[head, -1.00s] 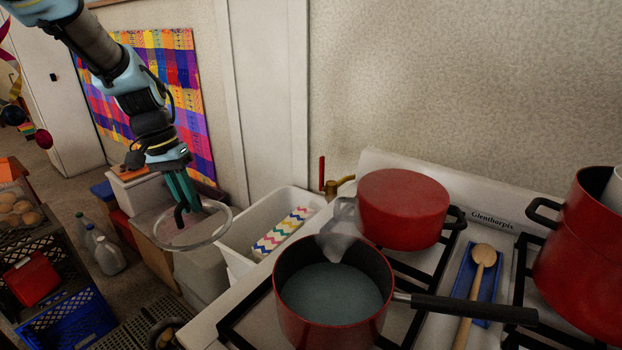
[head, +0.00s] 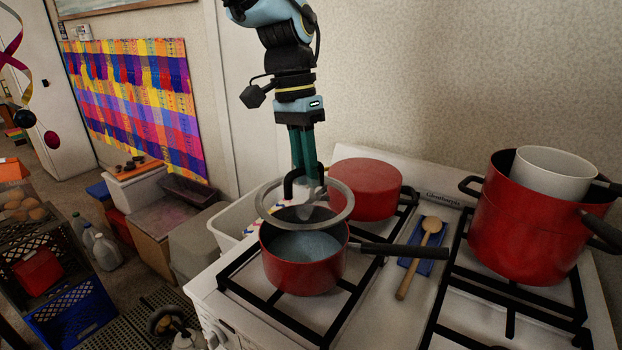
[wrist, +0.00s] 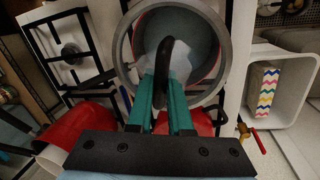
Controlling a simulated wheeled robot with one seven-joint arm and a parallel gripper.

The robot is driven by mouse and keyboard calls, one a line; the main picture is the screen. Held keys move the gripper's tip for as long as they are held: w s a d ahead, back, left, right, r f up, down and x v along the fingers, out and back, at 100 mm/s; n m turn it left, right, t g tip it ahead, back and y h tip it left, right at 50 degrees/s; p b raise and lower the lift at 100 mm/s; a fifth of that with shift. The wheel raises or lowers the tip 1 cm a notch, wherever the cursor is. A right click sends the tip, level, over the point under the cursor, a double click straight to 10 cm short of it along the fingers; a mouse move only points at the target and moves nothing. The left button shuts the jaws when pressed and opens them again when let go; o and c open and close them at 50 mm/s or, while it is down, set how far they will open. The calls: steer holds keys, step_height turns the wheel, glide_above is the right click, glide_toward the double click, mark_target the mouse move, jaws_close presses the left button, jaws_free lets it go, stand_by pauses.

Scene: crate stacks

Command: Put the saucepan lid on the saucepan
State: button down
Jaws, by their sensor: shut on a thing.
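The saucepan (head: 305,274) is red with a dark inside and a long black handle pointing right. My gripper (head: 302,170) is shut on the black handle of the saucepan lid (head: 342,208), a clear glass disc with a metal rim. The lid is over the saucepan and appears apart from its rim, slightly tilted. In the wrist view the lid (wrist: 122,50) hangs in front of the saucepan, and the fingers (wrist: 168,95) close on its handle.
A red pot (head: 366,188) stands behind the saucepan, close to the lid. A wooden spoon (head: 418,262) lies on a blue rest (head: 436,254) to the right. A big red pot (head: 520,240) holding a white pot (head: 553,170) stands at far right. A white bin (head: 226,232) is behind left.

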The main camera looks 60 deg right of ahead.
mark_target(306, 187)
steer(key=shift+f+b, duration=2)
steer(key=shift+f, duration=0.85)
steer(key=shift+a+f, duration=0.1)
steer(key=shift+f, duration=0.45)
steer(key=c, duration=0.8)
jaws_free()
steer(key=shift+o, duration=0.2)
steer(key=r, duration=0.3)
steer(key=w+r+b, duration=0.1)
steer(key=r, duration=0.3)
steer(key=w+r+b, duration=0.1)
steer(key=r, duration=0.2)
steer(key=shift+w+d+r, duration=0.1)
steer(key=shift+d+r, duration=0.15)
steer(key=shift+r, duration=0.1)
